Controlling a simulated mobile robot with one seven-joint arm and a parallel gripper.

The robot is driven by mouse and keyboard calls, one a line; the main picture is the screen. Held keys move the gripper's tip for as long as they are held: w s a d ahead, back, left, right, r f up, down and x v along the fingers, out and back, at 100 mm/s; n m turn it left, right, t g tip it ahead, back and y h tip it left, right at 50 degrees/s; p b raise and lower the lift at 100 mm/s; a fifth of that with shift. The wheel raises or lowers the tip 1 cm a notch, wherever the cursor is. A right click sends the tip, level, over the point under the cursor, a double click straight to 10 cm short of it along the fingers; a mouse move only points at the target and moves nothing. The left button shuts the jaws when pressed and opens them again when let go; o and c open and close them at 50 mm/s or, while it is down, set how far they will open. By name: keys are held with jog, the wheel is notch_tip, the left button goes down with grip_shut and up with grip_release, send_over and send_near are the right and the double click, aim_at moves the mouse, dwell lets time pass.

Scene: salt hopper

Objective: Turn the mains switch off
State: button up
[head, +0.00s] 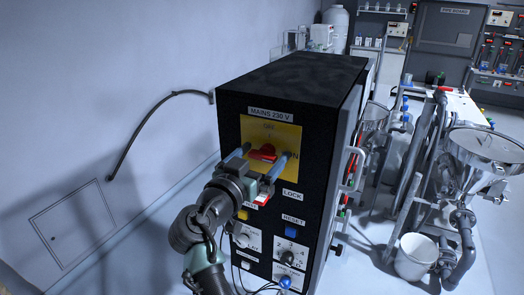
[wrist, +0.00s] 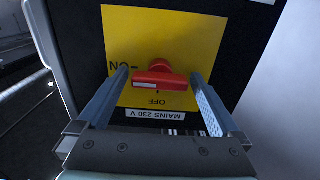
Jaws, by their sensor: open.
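The mains switch is a red rotary handle (head: 263,152) on a yellow plate (head: 288,135), high on the black cabinet front under a "MAINS 230 V" label. In the wrist view, which shows the panel upside down, the red handle (wrist: 160,75) lies nearly level, its white-marked end towards "ON". "OFF" is a quarter turn away, on the label side of the yellow plate (wrist: 190,25). My gripper (head: 266,152) is in front of the plate; the wrist view shows its fingers (wrist: 159,76) open, one at each end of the handle, with small gaps.
Below the switch, partly behind my arm, are a yellow button (head: 242,214), a blue reset button (head: 295,231) and dials (head: 291,251). A grey handle (head: 355,168) sticks out on the cabinet's right side. A steel hopper (head: 485,150) and white bucket (head: 415,258) stand farther right.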

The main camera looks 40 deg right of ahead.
jog(key=c, duration=1.2)
jog(key=shift+c, duration=0.2)
jog(key=shift+n, duration=0.4)
jog(key=n+b, duration=0.2)
jog(key=n, duration=0.1)
jog(key=shift+w, duration=0.1)
jog(key=n, duration=0.5)
jog(key=n+p, duration=0.1)
jog(key=n, duration=0.3)
jog(key=shift+n, duration=0.3)
jog(key=shift+w+f+n+p, duration=0.1)
jog(key=shift+n+p, duration=0.95)
jog(key=shift+n, duration=1.25)
